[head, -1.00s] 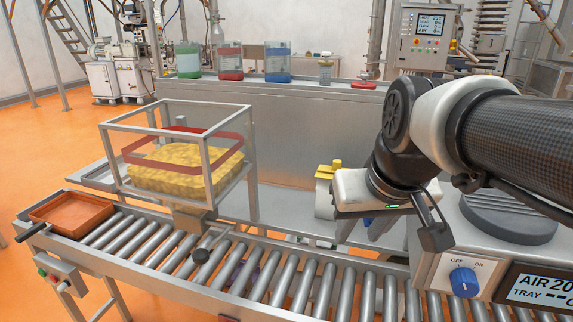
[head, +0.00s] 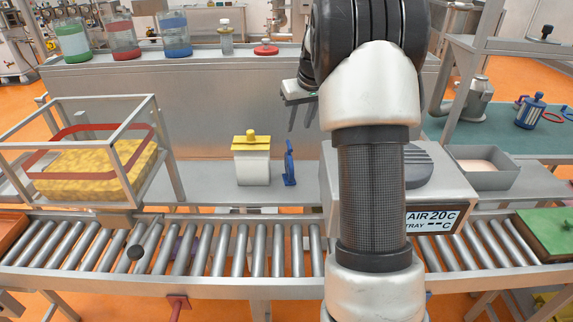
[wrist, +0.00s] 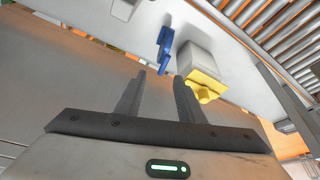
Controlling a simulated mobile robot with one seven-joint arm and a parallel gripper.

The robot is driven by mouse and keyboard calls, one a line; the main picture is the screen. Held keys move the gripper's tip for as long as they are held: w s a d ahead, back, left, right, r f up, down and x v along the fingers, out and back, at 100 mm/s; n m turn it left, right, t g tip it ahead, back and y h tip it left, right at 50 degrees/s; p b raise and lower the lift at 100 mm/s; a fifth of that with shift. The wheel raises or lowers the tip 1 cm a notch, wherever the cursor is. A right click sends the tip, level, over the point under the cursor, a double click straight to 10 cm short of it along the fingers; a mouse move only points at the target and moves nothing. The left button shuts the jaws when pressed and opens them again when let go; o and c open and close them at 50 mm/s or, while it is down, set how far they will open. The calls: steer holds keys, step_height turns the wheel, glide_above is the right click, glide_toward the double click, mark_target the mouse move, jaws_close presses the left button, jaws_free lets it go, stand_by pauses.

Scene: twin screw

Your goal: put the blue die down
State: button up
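The blue die (head: 289,163) stands upright on the metal ledge behind the rollers, just right of a white block with a yellow knobbed top (head: 252,160). In the wrist view the blue die (wrist: 164,52) is beyond my fingertips, apart from them. The white block (wrist: 188,60) is to its right there. My gripper (head: 301,120) is above the die, partly hidden by my own arm in the head view. In the wrist view my gripper (wrist: 163,80) has its two fingers apart with nothing between them.
A wire-framed bin with a yellow block (head: 95,168) stands at left. A machine with an AIR 20C display (head: 432,219) is close right of the die, partly behind my arm. Jars (head: 122,38) line the higher shelf behind. The ledge left of the white block has free room.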

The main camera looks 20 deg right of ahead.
mark_target(290, 145)
steer(key=shift+a+p+x, duration=0.2)
steer(key=shift+p+x, duration=0.3)
steer(key=shift+x, duration=2.75)
steer(key=shift+a+p+x, duration=0.2)
steer(key=shift+p+x, duration=0.25)
steer(key=shift+x, duration=2.75)
steer(key=shift+w, duration=0.15)
jaws_close()
steer(key=shift+r, duration=0.15)
